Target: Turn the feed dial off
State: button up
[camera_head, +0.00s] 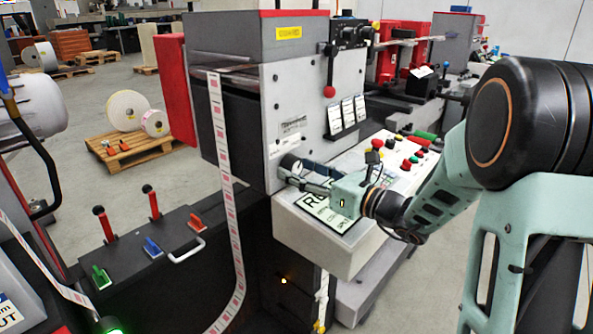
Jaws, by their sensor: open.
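The label rewinder (310,80) is a grey machine with a white front plate and a sloping control panel below it. My gripper (290,171) reaches in from the right, over the panel's upper left corner and close to the front plate. Its fingers point left and are open. A dark rounded part (289,162) shows at the fingertips against the front plate. I cannot tell whether this is the feed dial or part of a finger, or whether they touch. The dial's pointer and setting cannot be read.
The control panel (300,233) carries red, green and yellow buttons (410,160). A printed label strip (223,150) runs down at the left. Levers with red handles (103,225) stand at lower left.

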jog(key=shift+w+a, duration=0.4)
jog(key=shift+a, duration=0.1)
